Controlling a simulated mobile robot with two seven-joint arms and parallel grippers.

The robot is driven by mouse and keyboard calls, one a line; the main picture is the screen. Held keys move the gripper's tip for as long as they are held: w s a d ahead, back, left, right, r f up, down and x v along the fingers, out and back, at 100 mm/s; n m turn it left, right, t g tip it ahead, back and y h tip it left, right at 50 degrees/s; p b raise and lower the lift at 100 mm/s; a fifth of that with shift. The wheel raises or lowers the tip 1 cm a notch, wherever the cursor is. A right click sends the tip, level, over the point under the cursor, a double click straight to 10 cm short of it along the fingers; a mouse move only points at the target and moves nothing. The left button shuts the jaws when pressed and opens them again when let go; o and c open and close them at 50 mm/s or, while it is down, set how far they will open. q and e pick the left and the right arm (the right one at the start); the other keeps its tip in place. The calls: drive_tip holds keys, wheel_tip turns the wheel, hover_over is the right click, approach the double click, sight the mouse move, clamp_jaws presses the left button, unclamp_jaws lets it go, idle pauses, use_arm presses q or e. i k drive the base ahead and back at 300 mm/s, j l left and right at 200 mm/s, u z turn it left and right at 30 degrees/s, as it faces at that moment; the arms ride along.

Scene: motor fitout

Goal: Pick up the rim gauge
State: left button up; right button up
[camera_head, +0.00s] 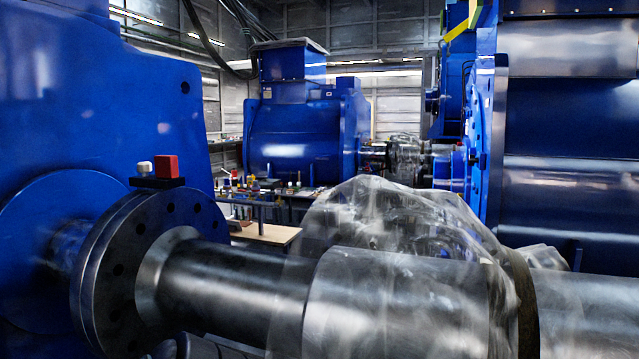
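What looks like the rim gauge (167,167) sits on top of the dark flange at the left: a red block and a small white knob on a flat black base. The flange (122,270) is a thick bolted disc on a steel shaft, beside a blue machine housing. Neither of my grippers can be made out in the head view. Nothing is seen touching the gauge.
A thick steel shaft (240,285) runs across the front, partly wrapped in clear plastic (400,220). A large blue machine (565,160) stands at right. A bench with small items (265,233) and another blue machine (305,130) are behind.

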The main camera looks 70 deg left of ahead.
sight(166, 177)
drive_tip(key=i+z, duration=0.1)
drive_tip(key=z, duration=7.5)
